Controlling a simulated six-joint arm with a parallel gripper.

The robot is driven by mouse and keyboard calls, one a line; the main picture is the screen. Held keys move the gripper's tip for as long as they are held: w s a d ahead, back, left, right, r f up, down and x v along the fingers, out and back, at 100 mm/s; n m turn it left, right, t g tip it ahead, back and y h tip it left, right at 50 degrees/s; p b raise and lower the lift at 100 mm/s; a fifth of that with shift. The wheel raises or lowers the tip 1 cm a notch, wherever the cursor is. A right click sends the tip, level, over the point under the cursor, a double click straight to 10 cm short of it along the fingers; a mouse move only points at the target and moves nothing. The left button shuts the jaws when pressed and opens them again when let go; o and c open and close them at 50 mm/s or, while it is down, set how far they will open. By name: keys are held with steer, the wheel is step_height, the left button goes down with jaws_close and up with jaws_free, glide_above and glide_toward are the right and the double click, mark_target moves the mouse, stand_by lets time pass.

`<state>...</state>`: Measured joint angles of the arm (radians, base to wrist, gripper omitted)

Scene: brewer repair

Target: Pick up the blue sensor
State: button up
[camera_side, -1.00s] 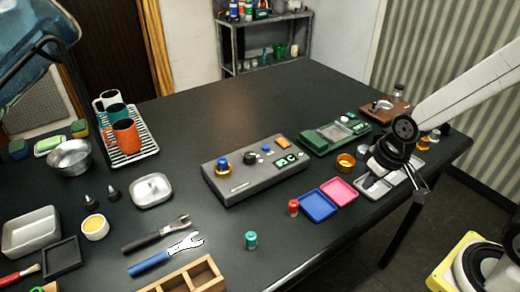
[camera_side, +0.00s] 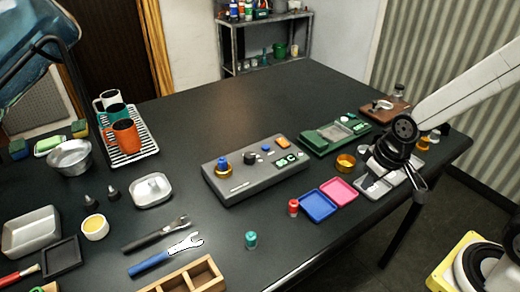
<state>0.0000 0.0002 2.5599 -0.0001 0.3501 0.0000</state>
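A blue cylindrical part (camera_side: 222,163) stands upright in a brass-coloured ring on the left of the grey console (camera_side: 238,189); it looks like the blue sensor. A smaller blue button (camera_side: 266,148) is further right on the same console. My gripper (camera_side: 420,190) is at the table's right edge, over the light grey tray (camera_side: 377,188), well to the right of the console and apart from it. Its fingers point down and look empty. They are small and dark, and I cannot tell how far apart they are.
Blue (camera_side: 319,206) and pink (camera_side: 340,191) trays lie between console and gripper. A red cylinder (camera_side: 293,207) and a teal cylinder (camera_side: 251,240) stand in front of the console. A green device (camera_side: 320,142) lies behind right. Wrenches (camera_side: 166,262) lie front left. The table's back is clear.

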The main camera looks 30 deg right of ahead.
steer(key=o, duration=0.8)
steer(key=n+t+y, duration=0.4)
steer(key=t, duration=0.6)
glide_toward(223, 161)
steer(key=shift+w+d+f, duration=0.1)
steer(key=shift+w+f, duration=0.15)
steer(key=shift+w, duration=0.2)
steer(key=shift+w+d+f, duration=0.1)
steer(key=shift+w+f, duration=0.2)
steer(key=shift+w, duration=0.15)
steer(key=shift+w+a+r, duration=0.1)
steer(key=shift+w+a, duration=0.15)
steer(key=shift+a, duration=0.25)
steer(key=shift+x, duration=1.25)
steer(key=shift+x, duration=2.65)
